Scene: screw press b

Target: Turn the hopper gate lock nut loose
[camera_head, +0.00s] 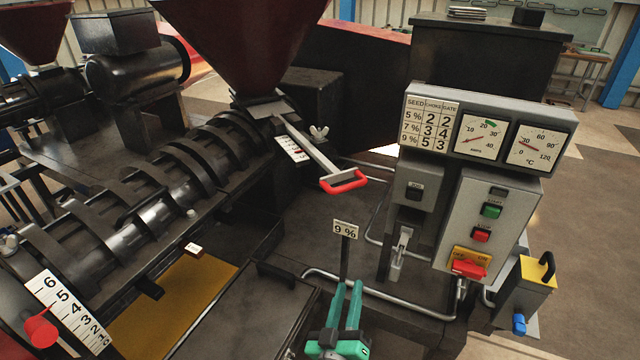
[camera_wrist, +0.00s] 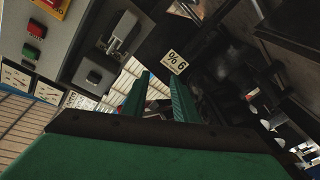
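The hopper gate lock nut looks to be the pale wing nut (camera_head: 319,131) beside the gate slide (camera_head: 308,146), below the dark red hopper (camera_head: 245,40). The slide ends in a red handle (camera_head: 343,183), and a small scale plate (camera_head: 292,149) lies along it. My gripper (camera_head: 347,288) is low in the head view, in front of the 9 % sign and well apart from the wing nut. In the wrist view its two green fingers (camera_wrist: 160,90) stand apart with nothing visible between them. I cannot make out the wing nut in the wrist view.
The 9 % sign (camera_head: 345,229) stands on a post close to my gripper. The control box (camera_head: 488,215) with buttons and gauges is to the right, with bent metal pipes (camera_head: 385,304) around its foot. The ribbed press barrel (camera_head: 165,185) fills the left.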

